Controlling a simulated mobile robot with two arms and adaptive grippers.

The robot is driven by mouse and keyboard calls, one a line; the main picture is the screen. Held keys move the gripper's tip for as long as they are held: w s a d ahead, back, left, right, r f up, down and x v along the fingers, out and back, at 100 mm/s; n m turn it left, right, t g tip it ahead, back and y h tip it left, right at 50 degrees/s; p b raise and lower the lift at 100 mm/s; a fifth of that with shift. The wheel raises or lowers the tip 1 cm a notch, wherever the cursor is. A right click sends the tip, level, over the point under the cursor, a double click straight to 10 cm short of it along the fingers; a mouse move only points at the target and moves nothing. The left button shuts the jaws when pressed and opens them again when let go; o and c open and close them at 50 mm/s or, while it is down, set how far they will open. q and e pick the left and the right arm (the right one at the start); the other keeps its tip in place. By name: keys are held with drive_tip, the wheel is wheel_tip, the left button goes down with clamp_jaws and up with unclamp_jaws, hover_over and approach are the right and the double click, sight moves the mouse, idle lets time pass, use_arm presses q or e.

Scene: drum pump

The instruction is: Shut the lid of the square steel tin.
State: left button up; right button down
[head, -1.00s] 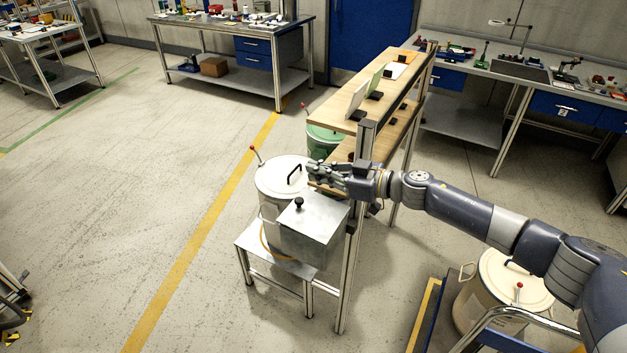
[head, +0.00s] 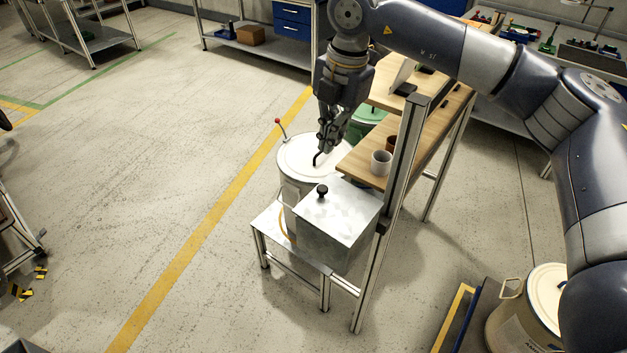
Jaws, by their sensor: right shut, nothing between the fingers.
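The square steel tin (head: 345,247) stands on a low metal-framed stand (head: 262,222). Its lid (head: 345,212), with a black knob (head: 322,190), lies flat over the top and looks shut. My right gripper (head: 323,153) points down, shut and empty. It is behind the tin in the picture, over the white drum's lid (head: 296,152) and close to that lid's black handle; I cannot tell whether they touch. My left gripper is not clearly in view.
A wooden shelf rack (head: 433,135) with a white mug (head: 381,162) stands close right of the tin, its metal post (head: 400,170) beside it. Another drum (head: 545,290) stands at lower right. Floor to the left is clear.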

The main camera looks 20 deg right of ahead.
sight(320, 193)
drive_tip(key=f+p, duration=0.1)
drive_tip(key=f, duration=0.3)
drive_tip(key=a+f+p, duration=0.1)
drive_tip(key=f+p, duration=0.1)
drive_tip(key=f, duration=0.2)
drive_tip(key=w+f+p, duration=0.1)
drive_tip(key=f+p, duration=0.1)
drive_tip(key=f, duration=0.3)
drive_tip(key=shift+a, duration=0.15)
drive_tip(key=shift+f, duration=0.15)
